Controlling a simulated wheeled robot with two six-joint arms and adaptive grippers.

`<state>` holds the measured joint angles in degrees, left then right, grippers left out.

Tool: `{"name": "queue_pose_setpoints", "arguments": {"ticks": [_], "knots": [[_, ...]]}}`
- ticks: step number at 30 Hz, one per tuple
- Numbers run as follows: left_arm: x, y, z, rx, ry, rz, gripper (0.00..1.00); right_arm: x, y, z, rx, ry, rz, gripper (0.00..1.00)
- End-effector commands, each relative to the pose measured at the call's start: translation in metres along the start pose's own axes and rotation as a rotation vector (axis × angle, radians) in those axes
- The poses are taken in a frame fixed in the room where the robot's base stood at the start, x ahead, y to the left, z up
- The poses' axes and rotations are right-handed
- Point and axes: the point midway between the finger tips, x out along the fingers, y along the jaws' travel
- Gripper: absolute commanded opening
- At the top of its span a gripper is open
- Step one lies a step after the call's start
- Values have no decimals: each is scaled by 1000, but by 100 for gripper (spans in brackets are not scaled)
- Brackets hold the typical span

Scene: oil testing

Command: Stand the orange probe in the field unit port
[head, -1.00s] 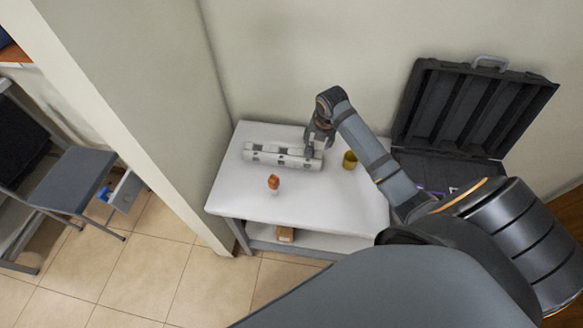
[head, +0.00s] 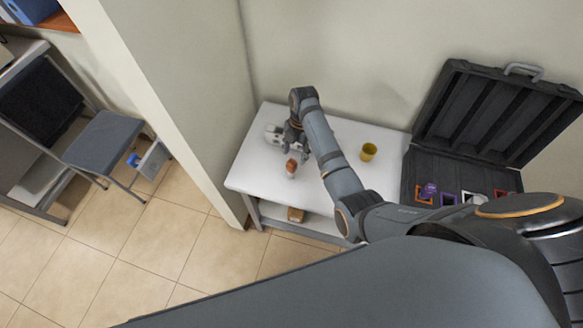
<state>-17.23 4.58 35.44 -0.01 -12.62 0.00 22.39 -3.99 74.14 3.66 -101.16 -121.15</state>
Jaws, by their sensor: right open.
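The orange probe (head: 291,165) is a small piece with an orange top and a paler lower part. It stands on the front part of the white table. The white field unit (head: 273,134) lies behind it near the back left of the table; my right arm hides much of it, and its port cannot be made out. My right gripper (head: 296,149) is open, pointing down just behind and above the probe. I cannot tell whether it touches the probe. My left gripper is not in view.
A yellow cup (head: 368,152) stands on the table (head: 335,190) to the right of my arm. An open black case (head: 425,165) with several coloured items stands further right. A small brown box (head: 296,214) is on the lower shelf. A wall rises close at the left.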

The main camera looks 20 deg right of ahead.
Motion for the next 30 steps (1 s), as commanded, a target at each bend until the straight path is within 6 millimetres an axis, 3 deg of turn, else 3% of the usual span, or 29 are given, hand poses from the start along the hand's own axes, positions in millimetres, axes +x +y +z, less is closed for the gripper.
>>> {"name": "queue_pose_setpoints", "arguments": {"ticks": [10, 18, 30], "knots": [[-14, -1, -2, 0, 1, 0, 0, 46, 4, -8, 0, 1, 0, 55], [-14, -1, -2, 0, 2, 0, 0, 52, 4, -7, 0, 0, 2, 55], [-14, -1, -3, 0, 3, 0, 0, 52, 4, -7, 0, 0, 1, 2]]}}
